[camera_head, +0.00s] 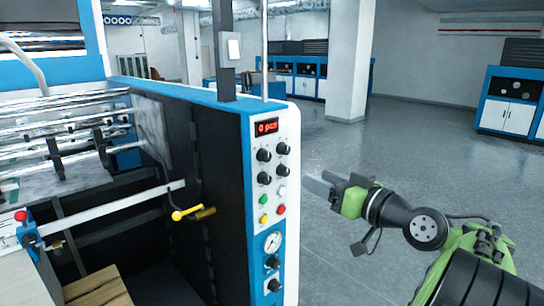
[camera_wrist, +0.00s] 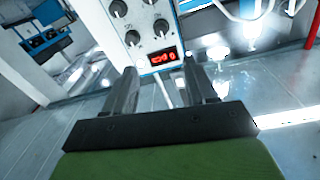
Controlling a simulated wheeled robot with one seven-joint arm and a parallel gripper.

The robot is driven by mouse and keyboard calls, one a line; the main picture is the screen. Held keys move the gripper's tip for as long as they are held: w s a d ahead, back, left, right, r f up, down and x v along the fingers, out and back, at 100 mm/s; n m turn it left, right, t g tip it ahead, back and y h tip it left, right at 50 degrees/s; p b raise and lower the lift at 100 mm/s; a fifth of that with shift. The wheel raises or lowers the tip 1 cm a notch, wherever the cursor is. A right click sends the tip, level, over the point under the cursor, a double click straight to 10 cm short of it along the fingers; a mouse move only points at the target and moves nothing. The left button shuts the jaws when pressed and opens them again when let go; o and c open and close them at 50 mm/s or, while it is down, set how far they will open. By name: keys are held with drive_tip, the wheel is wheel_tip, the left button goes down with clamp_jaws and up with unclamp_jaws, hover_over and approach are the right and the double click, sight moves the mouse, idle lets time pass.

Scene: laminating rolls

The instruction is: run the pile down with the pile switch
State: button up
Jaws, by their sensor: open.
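The control panel (camera_head: 272,170) is a white upright face on the blue and black machine. It has a red display, several black knobs, coloured buttons and a gauge (camera_head: 273,242). Two black switches sit below the gauge, an upper one (camera_head: 272,262) and a lower one (camera_head: 274,285); I cannot read which is the pile switch. My gripper (camera_head: 318,187) is open and empty, to the right of the panel at the height of its buttons. The wrist view shows my gripper (camera_wrist: 160,72) with the display (camera_wrist: 163,57) and knobs beyond its fingers. A wooden pallet (camera_head: 98,290) shows at lower left.
A yellow-handled lever (camera_head: 190,213) sticks out on the machine's inner side, left of the panel. A red knob (camera_head: 22,216) is at the far left. The grey floor (camera_head: 400,150) right of the panel is clear. A white pillar (camera_head: 350,60) and blue cabinets (camera_head: 508,100) stand farther back.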

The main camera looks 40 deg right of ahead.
drive_tip(key=p, duration=0.3)
approach(268, 158)
drive_tip(key=w, duration=0.8)
drive_tip(key=shift+w+d, duration=0.15)
drive_tip(key=shift+w, duration=0.2)
drive_tip(key=shift+s, duration=0.1)
drive_tip(key=shift+c, duration=0.4)
clamp_jaws()
